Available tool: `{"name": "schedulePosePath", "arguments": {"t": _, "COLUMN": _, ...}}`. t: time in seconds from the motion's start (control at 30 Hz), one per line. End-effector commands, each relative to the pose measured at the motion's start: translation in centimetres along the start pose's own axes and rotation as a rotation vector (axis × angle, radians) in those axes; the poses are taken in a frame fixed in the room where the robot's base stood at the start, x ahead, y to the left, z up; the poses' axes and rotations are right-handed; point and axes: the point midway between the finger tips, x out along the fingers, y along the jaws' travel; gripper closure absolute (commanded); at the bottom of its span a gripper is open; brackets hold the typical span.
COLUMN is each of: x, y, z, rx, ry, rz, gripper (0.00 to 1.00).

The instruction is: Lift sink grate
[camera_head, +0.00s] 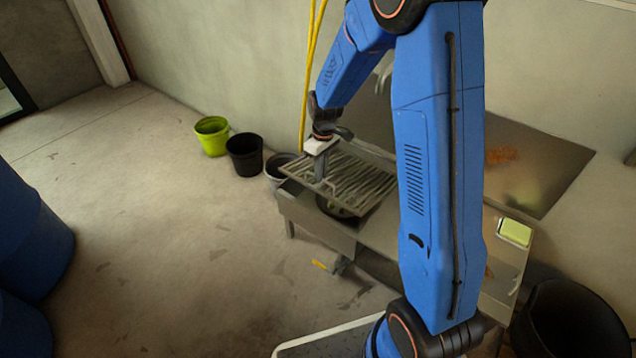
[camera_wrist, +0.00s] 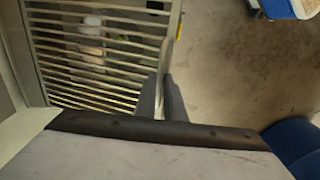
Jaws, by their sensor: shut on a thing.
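The sink grate (camera_head: 350,181) is a metal rack of parallel bars. In the head view it sits tilted above the basin of the sink bench (camera_head: 309,208), and a dark round thing (camera_head: 338,206) shows beneath it. My gripper (camera_head: 322,184) is at the grate's left edge, pointing down, shut on its rim. In the wrist view the grate (camera_wrist: 95,55) fills the upper left, and the fingers of my gripper (camera_wrist: 166,98) close on its side bar. Pale items show through the bars. My arm hides part of the bench.
A green bucket (camera_head: 211,137), a black bucket (camera_head: 245,155) and a grey bucket (camera_head: 279,172) stand left of the bench by the wall. A yellow-green sponge (camera_head: 515,232) lies on the bench's right end. A large black tub (camera_head: 568,322) stands at lower right. The floor at left is mostly clear.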

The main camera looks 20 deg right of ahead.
Motion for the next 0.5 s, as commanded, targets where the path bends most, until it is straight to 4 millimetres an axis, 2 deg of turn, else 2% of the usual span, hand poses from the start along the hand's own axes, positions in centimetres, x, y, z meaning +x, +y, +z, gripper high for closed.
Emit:
{"name": "schedulePosePath", "arguments": {"t": 0.17, "x": -3.6, "y": 2.0, "z": -0.1, "rx": 0.002, "ry": 0.005, "rz": 0.007, "gripper": 1.00}}
{"name": "schedulePosePath", "arguments": {"t": 0.3, "x": -7.4, "y": 4.9, "z": 0.0, "rx": 0.003, "ry": 0.006, "rz": 0.010, "gripper": 1.00}}
{"name": "schedulePosePath", "arguments": {"t": 0.5, "x": -11.8, "y": 9.5, "z": 0.1, "rx": 0.004, "ry": 0.003, "rz": 0.011, "gripper": 1.00}}
